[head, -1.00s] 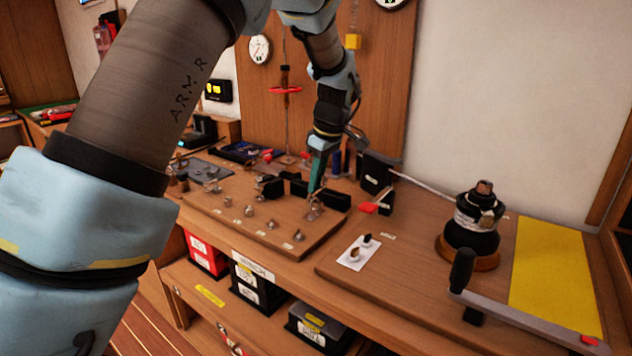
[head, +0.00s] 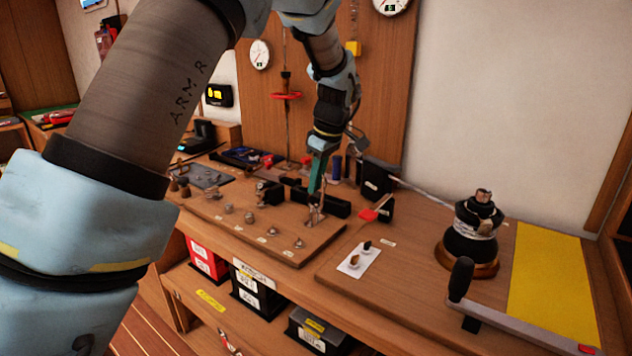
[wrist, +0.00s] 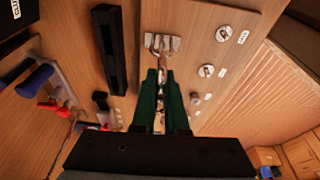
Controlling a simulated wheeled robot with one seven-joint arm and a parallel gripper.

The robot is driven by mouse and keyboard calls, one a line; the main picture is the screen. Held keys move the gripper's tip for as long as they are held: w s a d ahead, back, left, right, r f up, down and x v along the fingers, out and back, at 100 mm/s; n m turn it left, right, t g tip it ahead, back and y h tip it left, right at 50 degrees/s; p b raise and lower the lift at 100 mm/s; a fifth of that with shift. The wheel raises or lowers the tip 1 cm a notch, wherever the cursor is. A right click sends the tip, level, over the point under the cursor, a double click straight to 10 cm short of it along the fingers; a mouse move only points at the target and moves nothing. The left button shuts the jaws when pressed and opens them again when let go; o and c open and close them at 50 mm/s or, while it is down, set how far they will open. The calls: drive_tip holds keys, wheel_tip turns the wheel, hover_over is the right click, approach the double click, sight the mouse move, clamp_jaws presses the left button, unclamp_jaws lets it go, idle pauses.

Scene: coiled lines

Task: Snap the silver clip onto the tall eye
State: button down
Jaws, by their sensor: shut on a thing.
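My gripper (head: 317,186) points down over the raised wooden board, and its green fingers (wrist: 160,95) are shut on the silver clip (wrist: 161,62). In the wrist view the clip sticks out past the fingertips and reaches a metal fitting on a small plate (wrist: 170,42), which may be the tall eye. In the head view the clip and fitting (head: 315,214) look like one small metal cluster below the fingertips. I cannot tell whether the clip is around the eye or only touching it. The fingers hide part of the clip.
Several small metal fittings (head: 250,218) stand along the board's front edge. A black bar (head: 328,203) lies close beside my gripper. To the right are a black winch (head: 472,235), its handle (head: 461,277) and a yellow mat (head: 557,275).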

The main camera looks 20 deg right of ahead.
drive_tip(key=c, duration=0.9)
unclamp_jaws()
drive_tip(key=shift+o, duration=0.2)
drive_tip(key=b+v, duration=0.2)
drive_tip(key=v, duration=0.8)
drive_tip(key=shift+s+d+r, duration=0.1)
drive_tip(key=shift+r, duration=0.3)
drive_tip(key=w+a+f+m, duration=0.1)
drive_tip(key=w+a+f, duration=0.15)
drive_tip(key=a, duration=0.45)
drive_tip(key=w+a+f+m, duration=0.1)
drive_tip(key=a+f, duration=0.2)
drive_tip(key=a, duration=0.3)
drive_tip(key=s+a+f+m, duration=0.2)
drive_tip(key=s+a+f, duration=0.3)
drive_tip(key=a, duration=0.7)
drive_tip(key=s+a+f+m+h, duration=0.1)
drive_tip(key=s+a+f+m, duration=0.2)
drive_tip(key=a, duration=1)
drive_tip(key=s+f, duration=0.2)
drive_tip(key=s, duration=0.1)
drive_tip(key=shift+s+g, duration=0.4)
